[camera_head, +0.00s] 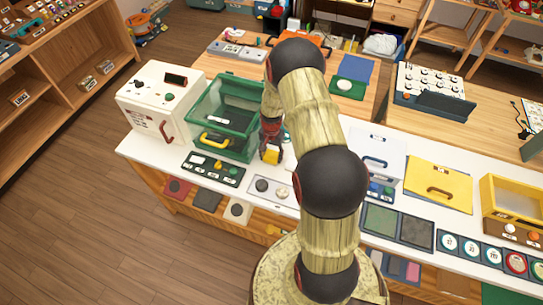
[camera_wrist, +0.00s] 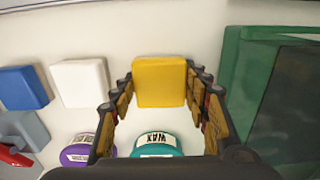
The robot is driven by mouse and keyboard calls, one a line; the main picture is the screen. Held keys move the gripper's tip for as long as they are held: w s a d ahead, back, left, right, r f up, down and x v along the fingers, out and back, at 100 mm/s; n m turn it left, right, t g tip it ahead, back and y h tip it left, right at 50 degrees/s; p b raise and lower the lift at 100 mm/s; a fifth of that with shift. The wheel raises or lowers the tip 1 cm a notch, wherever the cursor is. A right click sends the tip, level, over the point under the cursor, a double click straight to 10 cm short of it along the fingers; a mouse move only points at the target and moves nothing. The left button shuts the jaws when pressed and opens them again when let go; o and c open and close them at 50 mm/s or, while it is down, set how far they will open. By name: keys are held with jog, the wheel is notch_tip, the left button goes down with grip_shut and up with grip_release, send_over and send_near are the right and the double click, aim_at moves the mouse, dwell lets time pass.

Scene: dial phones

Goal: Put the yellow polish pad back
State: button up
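The yellow polish pad (camera_head: 271,156) is a small square block at the tip of my gripper (camera_head: 270,146) in the head view. I cannot tell whether the pad is lifted or rests on the white counter. A white pad (camera_wrist: 80,84) and a blue pad (camera_wrist: 22,88) lie in a row to its left in the wrist view.
A teal wax tin (camera_wrist: 157,144) and a purple tin (camera_wrist: 77,151) stand near the fingers. A green open box (camera_head: 226,110) stands close beside my gripper. A white machine (camera_head: 166,100) is farther left. My arm hides part of the counter (camera_head: 262,170).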

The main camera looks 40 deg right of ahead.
aim_at(272, 156)
jog(key=o, duration=0.4)
jog(key=shift+o, duration=0.2)
notch_tip(272, 156, up, 12)
jog(key=shift+r+p, duration=0.15)
jog(key=shift+p, duration=0.3)
dwell(0.6)
